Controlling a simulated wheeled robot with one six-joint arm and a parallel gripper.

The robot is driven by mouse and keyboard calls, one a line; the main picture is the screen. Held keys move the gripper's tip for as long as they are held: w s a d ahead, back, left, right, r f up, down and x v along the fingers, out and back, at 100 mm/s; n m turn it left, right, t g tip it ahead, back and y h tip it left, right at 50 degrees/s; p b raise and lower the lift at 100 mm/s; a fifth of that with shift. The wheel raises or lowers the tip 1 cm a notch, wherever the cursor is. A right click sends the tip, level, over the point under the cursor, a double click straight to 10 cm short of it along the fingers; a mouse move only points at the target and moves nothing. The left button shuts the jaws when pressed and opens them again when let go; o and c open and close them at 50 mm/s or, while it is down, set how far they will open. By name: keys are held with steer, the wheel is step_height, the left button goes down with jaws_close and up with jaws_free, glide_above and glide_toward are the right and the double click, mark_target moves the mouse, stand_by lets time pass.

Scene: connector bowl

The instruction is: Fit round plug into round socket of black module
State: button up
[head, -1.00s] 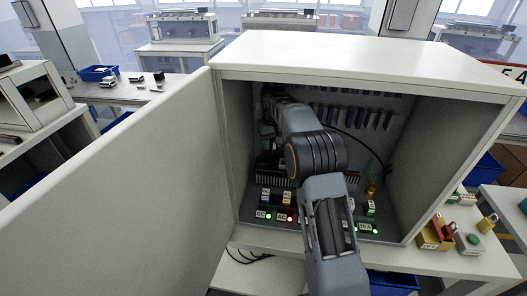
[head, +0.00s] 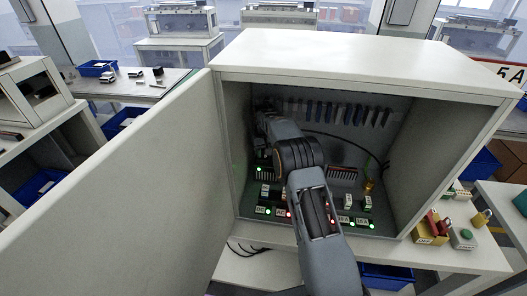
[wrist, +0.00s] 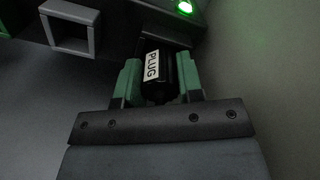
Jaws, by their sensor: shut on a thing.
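My gripper (wrist: 160,80) is shut on a black plug (wrist: 168,68) with a white label reading PLUG, seen in the wrist view. Its green fingers grip the plug from both sides. The plug's far end is against or in the dark socket area of a black module (wrist: 165,18); its depth is hidden. A green light (wrist: 184,7) glows on the module just beyond the plug. In the head view my arm reaches into the left back of the cabinet, and the gripper and plug are hidden there.
A square grey frame (wrist: 70,27) sits left of the plug. The cabinet (head: 365,55) has its door (head: 130,185) open at left. Several labelled modules with lights line its floor. A cable (head: 345,143) hangs inside. The cabinet's left wall is close to my arm.

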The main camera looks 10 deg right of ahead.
steer(key=shift+f, duration=0.1)
steer(key=o, duration=0.9)
